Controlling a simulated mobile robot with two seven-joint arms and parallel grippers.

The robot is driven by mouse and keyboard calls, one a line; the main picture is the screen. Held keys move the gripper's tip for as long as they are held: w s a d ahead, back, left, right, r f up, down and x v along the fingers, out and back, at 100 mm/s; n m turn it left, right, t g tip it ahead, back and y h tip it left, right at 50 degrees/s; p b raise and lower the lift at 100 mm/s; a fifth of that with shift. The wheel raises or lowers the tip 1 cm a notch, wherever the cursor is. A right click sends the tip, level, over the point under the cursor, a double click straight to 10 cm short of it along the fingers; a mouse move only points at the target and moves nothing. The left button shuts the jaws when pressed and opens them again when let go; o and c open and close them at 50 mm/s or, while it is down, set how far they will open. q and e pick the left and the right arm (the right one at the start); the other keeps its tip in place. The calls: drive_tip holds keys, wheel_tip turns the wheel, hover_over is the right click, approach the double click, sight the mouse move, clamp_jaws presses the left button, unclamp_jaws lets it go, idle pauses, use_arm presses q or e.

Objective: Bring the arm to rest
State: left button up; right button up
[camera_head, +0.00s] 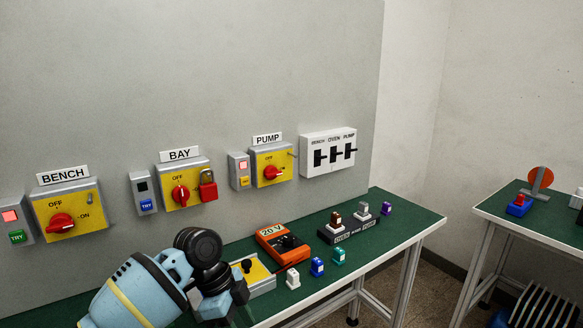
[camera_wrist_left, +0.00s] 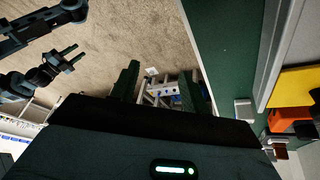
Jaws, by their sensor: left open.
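My left arm (camera_head: 150,290) comes in at the lower left of the head view, pale blue with a black wrist joint, in front of the bench's near-left part. Its fingertips are not clear there. In the left wrist view my left gripper (camera_wrist_left: 160,88) is open, its two dark fingers wide apart with nothing between them. Beyond them lies the floor, with a metal frame far below. At the upper left of that view is a black arm, which looks like my right one, with its small gripper (camera_wrist_left: 72,57) showing two separated prongs.
The green bench (camera_head: 405,225) holds an orange meter (camera_head: 283,243), a yellow box (camera_head: 257,275), small coloured blocks and a block stand (camera_head: 348,232). Behind it, a grey panel (camera_head: 190,80) carries BENCH, BAY and PUMP switches; a red padlock (camera_head: 208,187) hangs at BAY. A second table (camera_head: 490,208) stands right.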

use_arm(q)
drive_tip(key=s+d+f+n, duration=0.1)
drive_tip(key=s+f+n, duration=0.3)
drive_tip(key=s+f, duration=0.75)
drive_tip(key=s+f+n, duration=0.3)
drive_tip(key=s+f, duration=0.6)
drive_tip(key=s, duration=0.5)
drive_tip(key=s+a+r+n+y, duration=0.1)
drive_tip(key=s+a+n, duration=0.2)
drive_tip(key=s+a, duration=0.35)
drive_tip(key=s+a+n+y, duration=0.2)
drive_tip(key=s+a+n, duration=0.15)
drive_tip(key=s, duration=0.55)
drive_tip(key=s+a+r+n+y, duration=0.1)
drive_tip(key=s+a+n, duration=0.3)
drive_tip(key=s, duration=0.4)
drive_tip(key=w+d+f+t+h+p, duration=0.1)
drive_tip(key=w+t+p, duration=0.4)
drive_tip(key=w+t, duration=0.5)
drive_tip(key=shift+w+d+f+h, duration=0.3)
drive_tip(key=shift+w+d+f, duration=0.05)
drive_tip(key=shift+d+f, duration=0.4)
use_arm(e)
drive_tip(key=w+r+t, duration=0.1)
drive_tip(key=w+r, duration=0.2)
drive_tip(key=r, duration=0.4)
drive_tip(key=shift+w+d, duration=0.25)
drive_tip(key=shift+d, duration=0.15)
drive_tip(key=shift+w+a, duration=0.1)
drive_tip(key=shift+a, duration=0.05)
